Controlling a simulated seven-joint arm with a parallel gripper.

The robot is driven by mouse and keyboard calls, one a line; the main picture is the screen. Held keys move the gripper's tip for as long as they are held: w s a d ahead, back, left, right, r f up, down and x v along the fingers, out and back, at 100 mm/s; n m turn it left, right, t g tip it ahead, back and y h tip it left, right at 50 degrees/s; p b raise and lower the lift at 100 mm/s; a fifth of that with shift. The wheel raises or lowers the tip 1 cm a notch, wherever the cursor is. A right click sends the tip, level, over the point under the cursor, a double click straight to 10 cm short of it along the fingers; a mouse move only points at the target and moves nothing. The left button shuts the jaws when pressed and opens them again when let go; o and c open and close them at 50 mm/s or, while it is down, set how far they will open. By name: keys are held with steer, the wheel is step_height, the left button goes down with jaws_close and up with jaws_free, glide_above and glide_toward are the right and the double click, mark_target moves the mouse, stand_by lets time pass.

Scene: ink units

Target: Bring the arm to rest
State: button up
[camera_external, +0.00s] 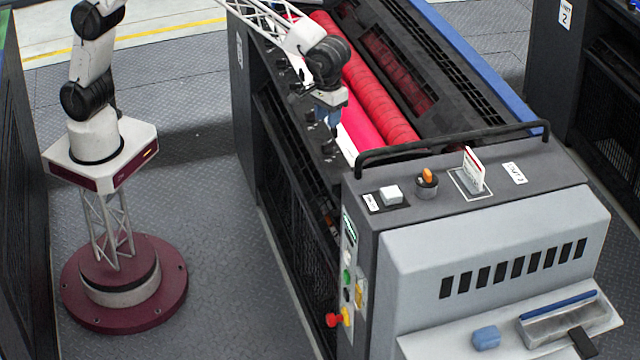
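My gripper (328,118) shows in the external view at the end of my arm, over the left edge of the printing unit (480,235). It points down beside the pink and red rollers (375,95). Its fingers are small and dark against the dark machine, so I cannot tell whether they are open or shut, or whether they touch anything. My arm reaches in from the top of the picture. My base stands on the floor left of the unit.
A black handrail (455,146) crosses the unit's top. On the grey panel are a white block (391,194), an orange-topped knob (427,178) and an upright white card (473,170). A blue block (486,337) lies on the front shelf. Floor (215,240) left of the unit is clear.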

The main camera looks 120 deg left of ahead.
steer(key=s+r+m+t, duration=0.1)
steer(key=s+r+m, duration=0.4)
steer(key=s, duration=1)
steer(key=s+r+m, duration=0.2)
steer(key=s+r, duration=0.4)
steer(key=s, duration=0.9)
steer(key=s+f+m, duration=0.3)
steer(key=s, duration=1.2)
steer(key=s+d+f+m+t, duration=0.1)
steer(key=s+f+m, duration=0.2)
steer(key=s, duration=1.3)
steer(key=shift+m+t, duration=0.3)
steer(key=shift+m, duration=0.3)
steer(key=shift+d+r, duration=0.1)
